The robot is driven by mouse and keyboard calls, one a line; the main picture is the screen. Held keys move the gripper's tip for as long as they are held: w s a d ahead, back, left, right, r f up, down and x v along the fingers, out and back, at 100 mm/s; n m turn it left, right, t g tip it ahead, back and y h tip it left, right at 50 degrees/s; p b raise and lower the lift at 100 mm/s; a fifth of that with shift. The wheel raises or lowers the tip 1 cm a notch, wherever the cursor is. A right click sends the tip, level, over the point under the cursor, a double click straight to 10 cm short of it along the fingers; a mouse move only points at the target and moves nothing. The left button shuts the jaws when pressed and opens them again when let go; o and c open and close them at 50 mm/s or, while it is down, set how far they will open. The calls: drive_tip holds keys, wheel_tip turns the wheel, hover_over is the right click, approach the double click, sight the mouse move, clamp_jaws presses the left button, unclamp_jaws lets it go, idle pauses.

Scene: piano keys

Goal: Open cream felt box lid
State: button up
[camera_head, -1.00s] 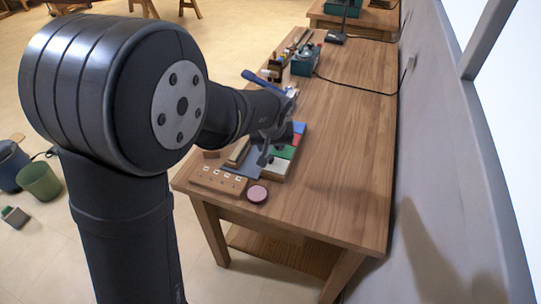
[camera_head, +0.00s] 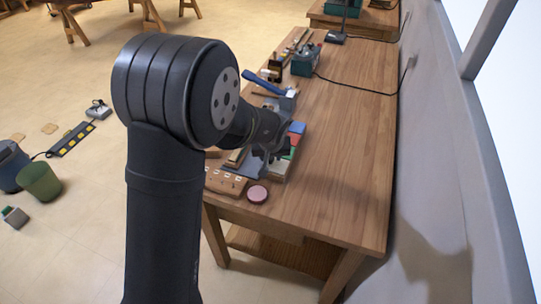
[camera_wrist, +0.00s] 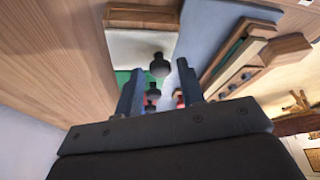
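The felt box is a row of coloured sections on the bench. Its blue (camera_head: 297,127), red (camera_head: 294,139) and cream (camera_head: 279,169) parts show in the head view; the arm partly covers the box. In the wrist view the cream lid (camera_wrist: 140,45) lies beyond the fingers, with a dark round knob (camera_wrist: 159,66) at its near edge. My gripper (camera_wrist: 160,72) is open, its two fingers apart on either side of the line of knobs. The cream lid looks closed. Whether a finger touches the knob cannot be told. In the head view my gripper (camera_head: 272,143) is over the box.
A wooden block with pegs (camera_head: 226,183) and a pink round disc (camera_head: 257,194) lie near the bench's front edge. A blue-handled tool (camera_head: 263,82) and a teal box (camera_head: 305,61) stand farther back. The bench's right side (camera_head: 345,170) is clear.

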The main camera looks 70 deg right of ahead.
clamp_jaws()
drive_tip(key=shift+s, duration=3.5)
drive_tip(key=shift+o, duration=1.6)
unclamp_jaws()
drive_tip(key=v, duration=1.7)
drive_tip(key=shift+r, duration=0.2)
